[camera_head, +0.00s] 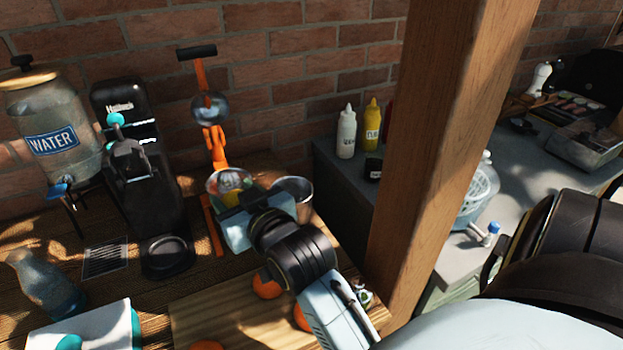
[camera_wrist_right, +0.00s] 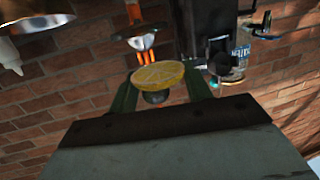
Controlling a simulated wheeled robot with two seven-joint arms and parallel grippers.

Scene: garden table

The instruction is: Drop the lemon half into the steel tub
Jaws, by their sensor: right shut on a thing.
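My right gripper (camera_head: 231,197) is shut on the lemon half (camera_wrist_right: 158,76), its pale yellow cut face showing between two green fingers in the right wrist view. In the head view the gripper is just in front of the orange press and hides most of the lemon half. The steel tub (camera_head: 297,188) stands just right of the gripper, partly hidden by the wrist. Its shiny side also shows at the upper left corner of the right wrist view (camera_wrist_right: 22,14). The lemon half is beside the tub, not over it. My left gripper is not in view.
The orange citrus press (camera_head: 217,145) stands close behind the gripper. A black coffee machine (camera_head: 140,190) and a water dispenser (camera_head: 55,130) stand to the left. Oranges (camera_head: 267,287) lie on a wooden board (camera_head: 215,315) under my arm. A wooden post (camera_head: 430,130) rises on the right.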

